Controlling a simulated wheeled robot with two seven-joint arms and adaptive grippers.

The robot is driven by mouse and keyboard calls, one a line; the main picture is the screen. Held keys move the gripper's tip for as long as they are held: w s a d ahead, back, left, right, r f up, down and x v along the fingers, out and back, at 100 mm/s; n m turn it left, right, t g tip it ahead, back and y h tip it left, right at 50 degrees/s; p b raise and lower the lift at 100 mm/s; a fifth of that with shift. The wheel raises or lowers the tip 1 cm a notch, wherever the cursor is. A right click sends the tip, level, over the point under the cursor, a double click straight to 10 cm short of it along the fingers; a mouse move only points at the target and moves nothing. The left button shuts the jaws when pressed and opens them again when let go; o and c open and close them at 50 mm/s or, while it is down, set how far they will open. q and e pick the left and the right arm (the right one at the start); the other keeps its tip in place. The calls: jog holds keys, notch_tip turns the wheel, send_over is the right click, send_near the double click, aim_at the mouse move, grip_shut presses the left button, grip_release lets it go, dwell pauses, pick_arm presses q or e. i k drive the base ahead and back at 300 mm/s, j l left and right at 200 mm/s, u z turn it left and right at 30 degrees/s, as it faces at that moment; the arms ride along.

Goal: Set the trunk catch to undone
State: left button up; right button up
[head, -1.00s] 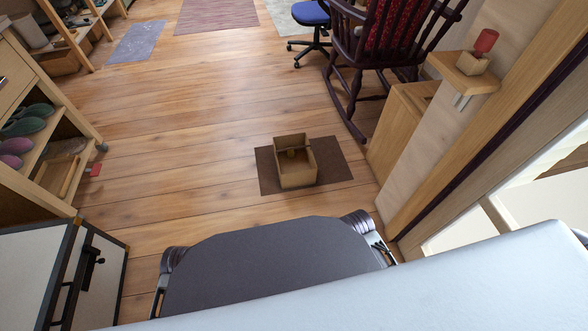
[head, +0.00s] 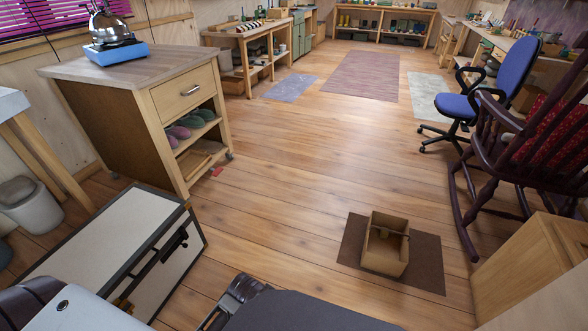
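The trunk (head: 100,245) stands on the floor at the lower left of the head view. It is white with dark edging, and its lid looks closed. A black catch (head: 175,244) sits on its front face, near the right end. The catch is small here, and I cannot tell whether it is done up or undone. Parts of my own body cover the trunk's near end.
A wooden cabinet (head: 135,121) with a drawer and shoe shelves stands behind the trunk. An open wooden box (head: 385,262) sits on a brown mat (head: 428,268) to the right. A rocking chair (head: 520,150) and a blue office chair (head: 512,75) stand at the right. The middle floor is clear.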

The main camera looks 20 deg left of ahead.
aim_at(129, 304)
jog(key=u, duration=0.5)
jog(key=k+u, duration=0.1)
jog(key=u, duration=0.9)
jog(key=j+u, duration=0.1)
jog(key=u, duration=0.4)
jog(key=k+u, duration=0.1)
jog(key=u, duration=0.35)
